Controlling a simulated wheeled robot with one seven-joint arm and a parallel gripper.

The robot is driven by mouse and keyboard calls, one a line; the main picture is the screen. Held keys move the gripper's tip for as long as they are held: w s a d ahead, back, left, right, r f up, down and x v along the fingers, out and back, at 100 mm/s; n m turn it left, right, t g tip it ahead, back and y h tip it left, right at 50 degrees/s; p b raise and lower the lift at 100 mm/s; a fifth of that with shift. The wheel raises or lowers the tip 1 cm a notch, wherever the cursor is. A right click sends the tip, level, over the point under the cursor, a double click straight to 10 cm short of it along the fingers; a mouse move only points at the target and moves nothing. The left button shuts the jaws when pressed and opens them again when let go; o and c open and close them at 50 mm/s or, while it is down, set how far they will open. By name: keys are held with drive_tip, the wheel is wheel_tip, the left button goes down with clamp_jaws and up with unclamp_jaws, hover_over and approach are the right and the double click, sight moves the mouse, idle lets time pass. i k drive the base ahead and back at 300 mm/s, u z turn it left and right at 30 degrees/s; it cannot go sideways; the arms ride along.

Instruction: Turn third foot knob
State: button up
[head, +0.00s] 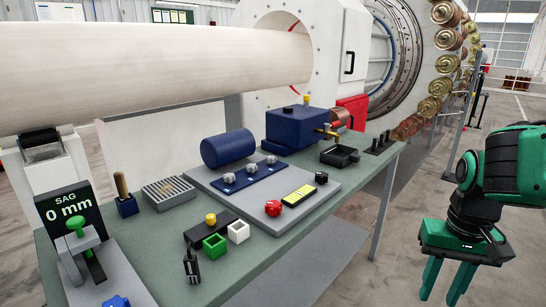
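Three small grey knobs stand in a row on a dark blue strip (243,177) on the grey plate of the bench: a left knob (228,178), a middle knob (251,168) and a right knob (271,160). Small marks beside them are too small to read, so I cannot tell which is the third foot knob. My gripper (447,284) hangs at the right, clear of the bench and well apart from the knobs. Its two green fingers point down, apart, with nothing between them.
The green bench (255,262) also bears a blue motor cylinder (228,147), a red knob (273,208), a yellow display (299,194), small bins and a black tray (340,155). A large pale pipe (150,70) runs above the back. Open floor lies right of the bench.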

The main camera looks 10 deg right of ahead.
sight(271, 159)
drive_tip(key=i, duration=0.95)
drive_tip(key=u, duration=0.05)
